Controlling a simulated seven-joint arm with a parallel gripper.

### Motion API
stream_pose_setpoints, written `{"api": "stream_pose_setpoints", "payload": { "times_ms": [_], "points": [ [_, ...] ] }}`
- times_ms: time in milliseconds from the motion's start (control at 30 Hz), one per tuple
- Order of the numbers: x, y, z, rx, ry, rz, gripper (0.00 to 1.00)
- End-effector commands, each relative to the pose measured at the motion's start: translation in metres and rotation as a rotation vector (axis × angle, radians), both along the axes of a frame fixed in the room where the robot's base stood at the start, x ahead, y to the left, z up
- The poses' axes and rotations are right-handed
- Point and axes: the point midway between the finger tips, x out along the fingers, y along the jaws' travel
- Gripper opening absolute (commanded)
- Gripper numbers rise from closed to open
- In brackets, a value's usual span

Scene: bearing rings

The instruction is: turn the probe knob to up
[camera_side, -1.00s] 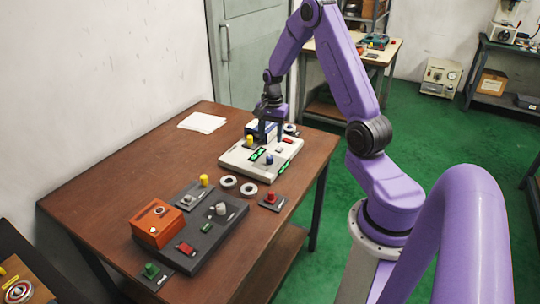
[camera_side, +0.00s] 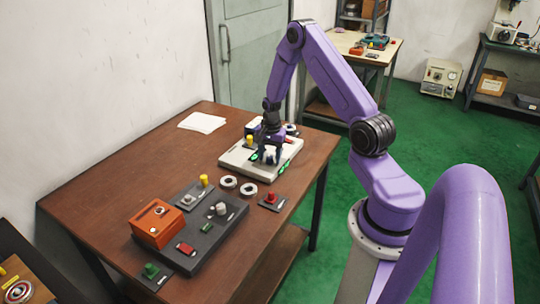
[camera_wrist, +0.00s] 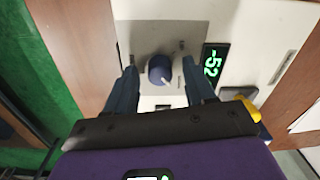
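A blue round knob (camera_wrist: 159,70) with a white pointer mark sits on a grey plate (camera_wrist: 143,40) of the white panel (camera_wrist: 265,20). Its mark points to the lower right in the wrist view. I see no readable label, so I cannot tell whether it is the probe knob. My gripper (camera_wrist: 158,72) is open, with one dark blue finger to each side of the knob and gaps between. In the side view my gripper (camera_side: 267,157) is low over the white panel (camera_side: 236,160) and hides the knob. A green display (camera_wrist: 213,60) beside the knob reads -52.
A yellow knob (camera_side: 249,139) stands on the panel's far left part. Two metal rings (camera_side: 228,182) lie in front of the panel. A dark control board (camera_side: 208,237), an orange box (camera_side: 157,223) and a red-button plate (camera_side: 270,200) are nearer.

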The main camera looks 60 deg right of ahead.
Motion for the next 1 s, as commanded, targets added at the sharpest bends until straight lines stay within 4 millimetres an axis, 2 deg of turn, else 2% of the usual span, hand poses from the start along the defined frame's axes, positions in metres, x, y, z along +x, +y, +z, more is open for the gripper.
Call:
{"api": "stream_pose_setpoints", "payload": {
  "times_ms": [33, 100, 167, 567, 767, 1000],
  "points": [
    [0.0000, 0.0000, 0.0001, 0.000, 0.000, 0.000, 0.41],
    [-0.0001, 0.0000, 0.0001, 0.000, 0.000, 0.000, 0.19],
    [0.0000, 0.0000, 0.0002, 0.000, 0.000, 0.000, 0.00],
    [0.0000, 0.0002, 0.0003, 0.000, 0.000, 0.055, 0.00],
    [0.0000, 0.0002, 0.0003, 0.001, 0.001, 0.175, 0.00],
    [0.0003, 0.0002, 0.0003, 0.001, 0.000, 0.392, 0.00]
  ]
}}
